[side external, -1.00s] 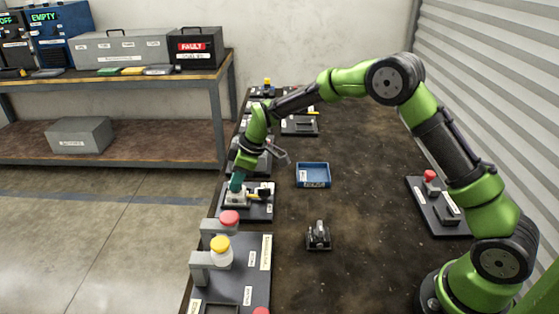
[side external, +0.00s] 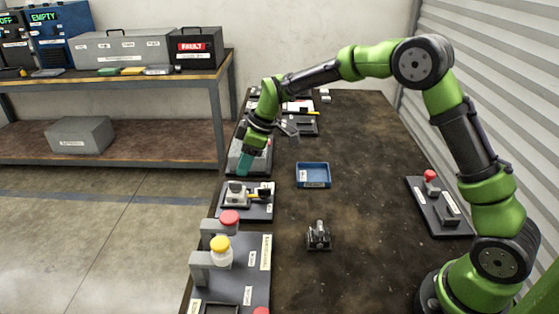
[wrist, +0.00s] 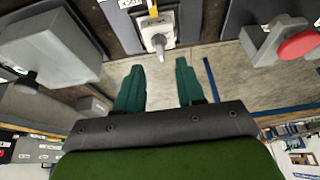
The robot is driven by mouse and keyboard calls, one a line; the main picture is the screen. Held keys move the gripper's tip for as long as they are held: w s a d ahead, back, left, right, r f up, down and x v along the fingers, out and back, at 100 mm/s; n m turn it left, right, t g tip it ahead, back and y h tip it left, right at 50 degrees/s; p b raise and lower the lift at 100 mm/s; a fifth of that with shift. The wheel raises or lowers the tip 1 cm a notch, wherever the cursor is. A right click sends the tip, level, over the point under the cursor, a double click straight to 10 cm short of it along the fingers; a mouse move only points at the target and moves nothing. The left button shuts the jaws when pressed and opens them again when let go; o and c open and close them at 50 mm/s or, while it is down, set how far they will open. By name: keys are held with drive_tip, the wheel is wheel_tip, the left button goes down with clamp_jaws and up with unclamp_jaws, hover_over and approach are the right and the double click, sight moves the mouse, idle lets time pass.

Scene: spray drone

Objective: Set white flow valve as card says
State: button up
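I cannot identify the card, and the labels are too small to read.
A red-topped knob on a grey bracket (side external: 229,219) and a yellow-topped white bottle (side external: 221,250) stand in front of the valve. A blue tray (side external: 313,175) and a small black fixture (side external: 319,236) are at mid-table. The table between these and the red-button panel (side external: 440,206) is clear.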

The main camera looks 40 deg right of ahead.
drive_tip(key=v, duration=1)
drive_tip(key=shift+r, duration=0.1)
